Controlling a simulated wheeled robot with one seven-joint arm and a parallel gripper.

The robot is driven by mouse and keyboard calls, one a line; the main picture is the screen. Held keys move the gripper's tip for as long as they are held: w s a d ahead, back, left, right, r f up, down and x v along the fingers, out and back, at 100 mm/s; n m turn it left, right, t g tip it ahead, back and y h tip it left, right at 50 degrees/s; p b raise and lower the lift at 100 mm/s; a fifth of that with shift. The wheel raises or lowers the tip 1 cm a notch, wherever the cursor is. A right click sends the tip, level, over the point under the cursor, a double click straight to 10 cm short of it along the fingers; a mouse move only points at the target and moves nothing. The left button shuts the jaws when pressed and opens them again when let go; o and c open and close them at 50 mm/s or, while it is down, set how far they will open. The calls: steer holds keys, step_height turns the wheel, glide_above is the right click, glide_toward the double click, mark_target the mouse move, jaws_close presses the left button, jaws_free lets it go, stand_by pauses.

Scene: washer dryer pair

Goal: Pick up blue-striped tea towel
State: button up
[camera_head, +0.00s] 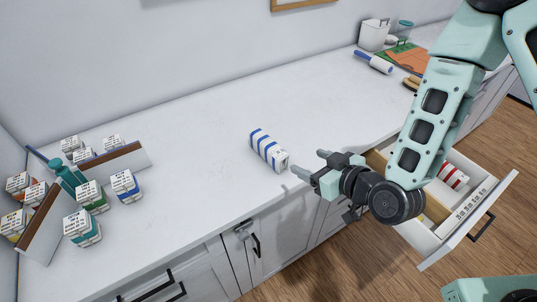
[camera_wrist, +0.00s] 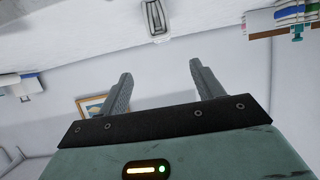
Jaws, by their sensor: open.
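The blue-striped tea towel (camera_head: 269,150) is a white roll with blue bands. It lies on the white counter near its front edge, in the middle of the head view. My gripper (camera_head: 309,162) is just right of the towel, with its open fingers pointing left towards it. A small gap seems to separate them. In the wrist view the two fingers of my gripper (camera_wrist: 160,70) are apart with nothing between them. I cannot make out the towel in the wrist view.
An open drawer (camera_head: 462,218) holding a red-striped roll (camera_head: 453,177) juts out beneath my arm. A lint roller (camera_head: 375,62) and white bin (camera_head: 374,35) are at back right. The counter behind the towel is clear.

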mark_target(277, 149)
steer(key=p+x, duration=0.1)
steer(key=x, duration=0.8)
steer(key=shift+a, duration=0.15)
steer(key=shift+f+p+x, duration=0.15)
steer(key=shift+p+x, duration=0.65)
steer(key=shift+x, duration=0.85)
steer(key=shift+f+p+x, duration=0.15)
steer(key=shift+p+x, duration=0.6)
steer(key=shift+x, duration=0.85)
steer(key=shift+s+a, duration=0.1)
steer(key=shift+s, duration=0.1)
steer(key=c, duration=1.1)
